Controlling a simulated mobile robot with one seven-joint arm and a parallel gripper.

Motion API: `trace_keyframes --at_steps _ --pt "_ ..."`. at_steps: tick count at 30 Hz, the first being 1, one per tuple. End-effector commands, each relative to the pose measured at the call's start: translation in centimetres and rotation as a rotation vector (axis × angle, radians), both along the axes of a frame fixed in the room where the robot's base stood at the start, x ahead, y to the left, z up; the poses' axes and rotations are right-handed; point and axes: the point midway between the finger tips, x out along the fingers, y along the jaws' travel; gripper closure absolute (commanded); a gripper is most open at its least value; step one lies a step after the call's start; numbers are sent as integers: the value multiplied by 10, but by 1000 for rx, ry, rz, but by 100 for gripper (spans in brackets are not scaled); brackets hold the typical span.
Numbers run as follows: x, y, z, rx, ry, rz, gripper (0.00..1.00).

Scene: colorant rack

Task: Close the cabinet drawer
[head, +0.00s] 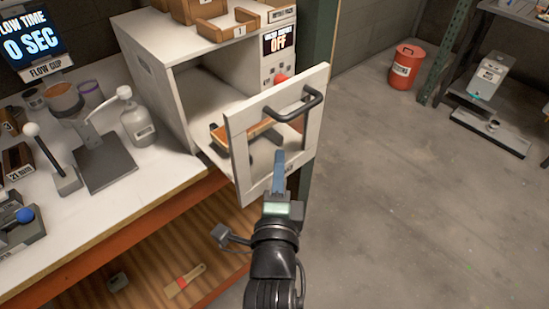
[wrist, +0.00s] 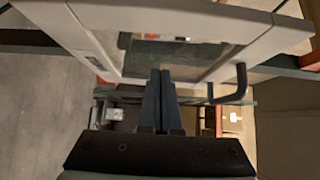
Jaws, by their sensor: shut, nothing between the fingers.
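The white cabinet (head: 180,85) stands on the bench with its front open. Its drawer is out toward me; the white front panel (head: 238,160) has a window and a dark bar handle (head: 312,103). The panel also shows in the wrist view (wrist: 100,30), with the handle (wrist: 238,88) to the right of my fingers. My gripper (head: 279,156) is shut and empty, its blue-grey fingers pointing at the lower part of the panel, left of and below the handle. The fingertips (wrist: 160,74) overlap the panel's edge in the wrist view; I cannot tell whether they touch it.
An orange-brown object (head: 237,133) lies inside, behind the window. A grey bottle (head: 137,125) and a stand with a dark plate (head: 105,165) are on the bench at left. A lower shelf (head: 150,280) holds a brush (head: 185,282).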

Motion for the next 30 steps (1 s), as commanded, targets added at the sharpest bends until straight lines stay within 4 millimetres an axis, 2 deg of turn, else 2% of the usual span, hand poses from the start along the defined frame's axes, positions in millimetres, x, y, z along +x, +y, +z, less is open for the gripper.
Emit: trace_keyframes --at_steps 6,20,26,30 --pt "8 9 0 -1 -1 0 100" --pt "11 11 -1 0 -2 1 100" --pt "26 26 -5 0 -6 3 100" --pt "46 47 -7 0 -9 4 100"
